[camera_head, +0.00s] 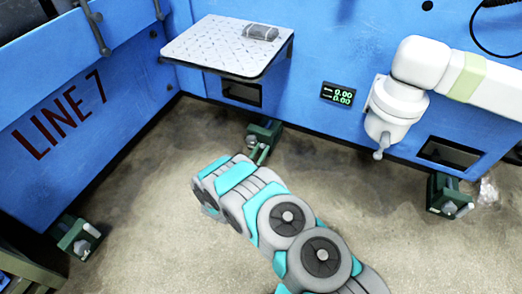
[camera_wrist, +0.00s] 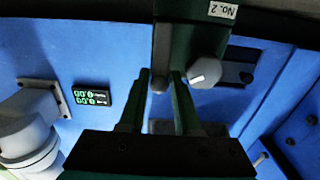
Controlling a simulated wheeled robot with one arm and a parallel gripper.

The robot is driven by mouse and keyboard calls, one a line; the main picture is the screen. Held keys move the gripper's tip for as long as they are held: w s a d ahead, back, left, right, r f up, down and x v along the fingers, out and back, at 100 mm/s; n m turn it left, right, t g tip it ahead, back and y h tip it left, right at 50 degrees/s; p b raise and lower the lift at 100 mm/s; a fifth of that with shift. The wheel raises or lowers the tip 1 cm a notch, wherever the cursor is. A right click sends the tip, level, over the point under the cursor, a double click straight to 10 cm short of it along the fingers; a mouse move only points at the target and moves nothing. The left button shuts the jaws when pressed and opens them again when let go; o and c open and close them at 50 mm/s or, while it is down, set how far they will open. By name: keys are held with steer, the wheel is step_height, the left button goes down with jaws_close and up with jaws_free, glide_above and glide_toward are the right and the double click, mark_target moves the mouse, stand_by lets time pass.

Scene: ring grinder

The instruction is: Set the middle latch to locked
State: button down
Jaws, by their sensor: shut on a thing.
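The middle latch (camera_head: 265,131) is a dark green block with a grey knob, low against the blue machine wall in the head view. In the wrist view, which is upside down, the latch (camera_wrist: 177,40) bears a "No. 2" label and a grey round knob (camera_wrist: 208,71) with a white mark. My gripper (camera_wrist: 160,82) has its two dark green fingers at the latch, one on each side of a grey-tipped part, closed on what seems to be its handle. The exact contact is dark.
Other green latches stand at lower left (camera_head: 78,238) and right (camera_head: 447,195). A metal shelf (camera_head: 225,45) juts out above the middle latch. A white machine arm (camera_head: 400,95) hangs at right beside a small display (camera_head: 338,95). The concrete floor (camera_head: 150,190) is open at left.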

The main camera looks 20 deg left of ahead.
steer(key=shift+r, duration=0.1)
stand_by(0.8)
steer(key=shift+w+r+g+p, duration=0.25)
steer(key=shift+r+g+p, duration=0.3)
steer(key=shift+p, duration=0.4)
steer(key=shift+w+d+r+g+p, duration=0.1)
steer(key=shift+w+r+g+p, duration=0.1)
steer(key=shift+g+p, duration=0.2)
steer(key=shift+w+r+g+p, duration=0.25)
steer(key=shift+w+g+p, duration=0.3)
steer(key=shift+g+p, duration=0.4)
steer(key=shift+f+g, duration=0.1)
steer(key=shift+g, duration=0.2)
steer(key=c, duration=0.9)
jaws_free()
steer(key=shift+w, duration=0.1)
